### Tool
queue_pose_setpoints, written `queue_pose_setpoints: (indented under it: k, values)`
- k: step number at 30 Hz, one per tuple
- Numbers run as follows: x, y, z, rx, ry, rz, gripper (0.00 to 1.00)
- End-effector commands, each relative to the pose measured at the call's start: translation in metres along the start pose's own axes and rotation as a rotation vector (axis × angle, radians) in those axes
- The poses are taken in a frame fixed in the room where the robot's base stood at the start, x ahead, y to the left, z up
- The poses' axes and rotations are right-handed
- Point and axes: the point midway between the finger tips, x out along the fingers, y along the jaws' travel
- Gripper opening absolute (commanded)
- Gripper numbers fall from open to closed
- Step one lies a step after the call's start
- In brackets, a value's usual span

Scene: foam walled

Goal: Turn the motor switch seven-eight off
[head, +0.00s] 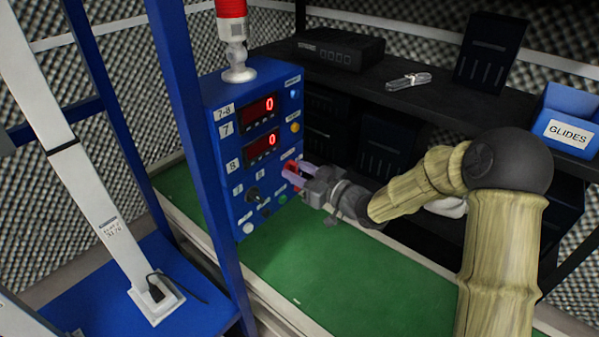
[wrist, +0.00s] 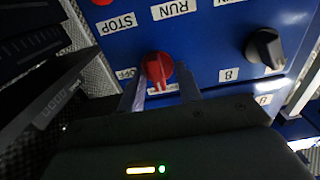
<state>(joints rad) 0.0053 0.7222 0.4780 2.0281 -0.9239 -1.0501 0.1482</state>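The blue control box (head: 262,118) labelled 7-8 stands at the middle left in the head view. Its red rotary switch (wrist: 157,68) sits in the middle of the wrist view, with an OFF label (wrist: 125,73) to its left. The switch's narrow grip points down in that view, with a white mark at its end. My gripper (head: 290,172) is at the box's right side in the head view and partly covers the red switch. In the wrist view its two pale fingers (wrist: 160,88) stand apart, one on each side of the switch, with narrow gaps visible.
A black rotary switch (wrist: 265,48) is beside the red one, and a red button (wrist: 102,2) is near STOP. Two displays (head: 260,107) read 0. A blue post (head: 195,130) stands left of the box. The green surface (head: 340,270) in front is mostly clear.

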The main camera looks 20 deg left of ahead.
Motion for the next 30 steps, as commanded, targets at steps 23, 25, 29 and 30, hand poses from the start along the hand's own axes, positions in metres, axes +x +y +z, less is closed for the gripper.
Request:
queue_pose_setpoints:
  k: [23, 25, 29, 30]
  values:
    - [-0.0012, 0.0007, -0.0019, 0.047, -0.001, 0.001, 0.0]
    - [-0.001, 0.0006, -0.0023, 0.075, -0.001, 0.0, 0.0]
    - [-0.001, 0.0009, -0.0035, 0.146, -0.001, 0.0, 0.0]
    - [-0.0011, 0.0012, -0.0035, 0.172, -0.001, 0.0, 0.0]
